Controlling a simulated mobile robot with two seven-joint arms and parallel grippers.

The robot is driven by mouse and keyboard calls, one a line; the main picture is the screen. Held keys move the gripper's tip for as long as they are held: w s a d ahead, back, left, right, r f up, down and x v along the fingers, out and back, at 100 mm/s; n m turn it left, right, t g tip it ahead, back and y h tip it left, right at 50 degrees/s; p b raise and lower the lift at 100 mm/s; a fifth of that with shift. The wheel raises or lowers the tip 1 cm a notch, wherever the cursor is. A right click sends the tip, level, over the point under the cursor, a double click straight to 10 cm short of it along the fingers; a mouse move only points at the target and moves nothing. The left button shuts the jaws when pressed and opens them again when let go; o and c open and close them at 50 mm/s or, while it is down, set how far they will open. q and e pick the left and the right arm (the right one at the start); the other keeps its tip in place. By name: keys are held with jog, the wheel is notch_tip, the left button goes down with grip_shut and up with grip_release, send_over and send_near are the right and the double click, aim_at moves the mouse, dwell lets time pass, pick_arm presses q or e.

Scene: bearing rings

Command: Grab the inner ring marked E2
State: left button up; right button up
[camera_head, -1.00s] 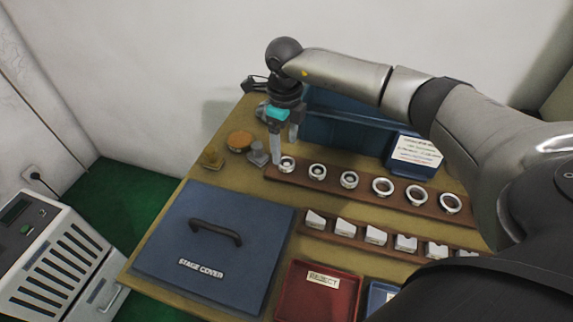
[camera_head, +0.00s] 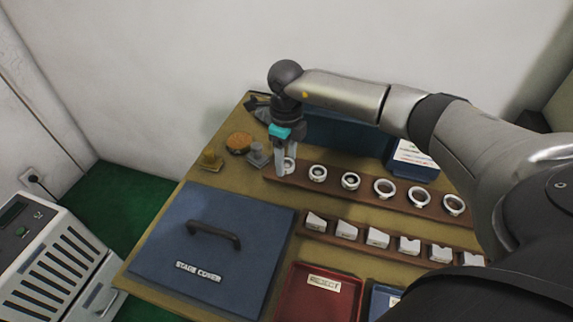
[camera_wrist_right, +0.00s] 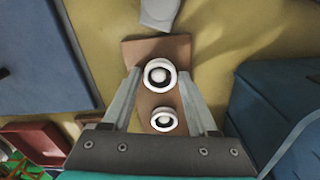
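A row of rings stands on a brown wooden rack (camera_head: 335,188); the left three look smaller than the right three. The leftmost ring (camera_head: 291,166) is partly hidden behind my right gripper (camera_head: 285,170), which points down over it. In the right wrist view this ring (camera_wrist_right: 160,87) lies between the two fingers of the open gripper (camera_wrist_right: 160,77), with small gaps on both sides. The second ring (camera_head: 318,173) also shows in the wrist view (camera_wrist_right: 164,120), nearer the gripper's base. No E2 mark can be read on any ring. My left gripper is out of view.
A second rack (camera_head: 395,252) with several white blocks lies in front. A blue stage cover (camera_head: 165,245) with a handle is at left, a red reject tray (camera_head: 318,300) in front. A blue bin (camera_head: 345,132) stands behind the rings; small parts (camera_head: 240,142) lie left.

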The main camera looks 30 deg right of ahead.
grip_shut()
jog(key=shift+r, duration=0.15)
dwell(0.4)
